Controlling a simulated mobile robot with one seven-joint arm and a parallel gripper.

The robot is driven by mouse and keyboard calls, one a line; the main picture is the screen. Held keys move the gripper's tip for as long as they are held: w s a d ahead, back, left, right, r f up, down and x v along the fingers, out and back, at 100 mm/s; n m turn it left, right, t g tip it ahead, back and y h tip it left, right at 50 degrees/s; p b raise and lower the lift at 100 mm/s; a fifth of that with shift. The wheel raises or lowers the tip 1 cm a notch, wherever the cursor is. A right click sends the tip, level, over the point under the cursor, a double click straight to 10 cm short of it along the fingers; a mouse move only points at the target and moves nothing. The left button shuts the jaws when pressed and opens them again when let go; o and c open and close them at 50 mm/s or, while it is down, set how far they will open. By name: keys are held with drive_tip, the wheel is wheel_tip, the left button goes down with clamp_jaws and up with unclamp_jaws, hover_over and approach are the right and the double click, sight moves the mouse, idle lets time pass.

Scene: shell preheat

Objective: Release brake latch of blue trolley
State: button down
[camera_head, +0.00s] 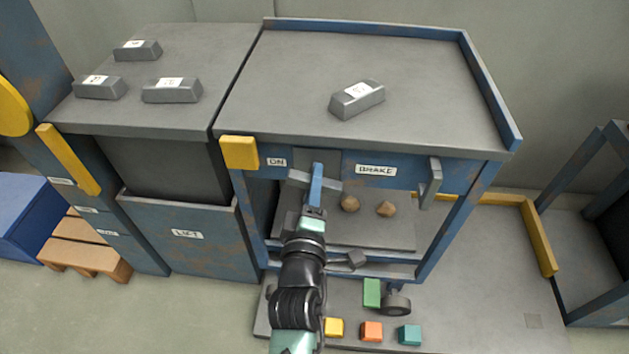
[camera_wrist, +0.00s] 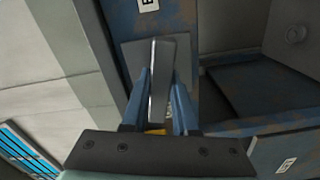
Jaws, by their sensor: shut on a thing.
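The blue trolley (camera_head: 478,192) has a grey top and stands in the middle of the head view. Its front rail carries an ON label (camera_head: 277,162) at the left and a BRAKE label (camera_head: 376,170) to the right. My gripper (camera_head: 315,187) is at the rail between these labels. It is shut on the grey brake latch (camera_head: 298,177). In the wrist view the latch (camera_wrist: 158,75) stands between my two blue fingers, in front of a grey plate on the blue rail.
A grey ingot (camera_head: 357,98) lies on the trolley top. A lift unit (camera_head: 190,234) with several ingots on top adjoins at the left. A grey handle (camera_head: 431,183) sticks out at the rail's right. Coloured blocks (camera_head: 371,331) lie on the low platform below.

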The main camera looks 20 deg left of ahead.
drive_tip(key=m, duration=0.3)
drive_tip(key=shift+f+m+b, duration=0.1)
drive_tip(key=shift+m+b, duration=0.25)
drive_tip(key=shift+m, duration=0.05)
drive_tip(key=m+b, duration=0.1)
drive_tip(key=m, duration=0.2)
drive_tip(key=shift+m, duration=0.3)
drive_tip(key=m, duration=0.3)
drive_tip(key=shift+m+b, duration=0.3)
drive_tip(key=shift+b, duration=0.1)
drive_tip(key=shift+m+b, duration=0.4)
drive_tip(key=shift+m, duration=1.5)
drive_tip(key=c, duration=0.7)
unclamp_jaws()
drive_tip(key=shift+s, duration=0.1)
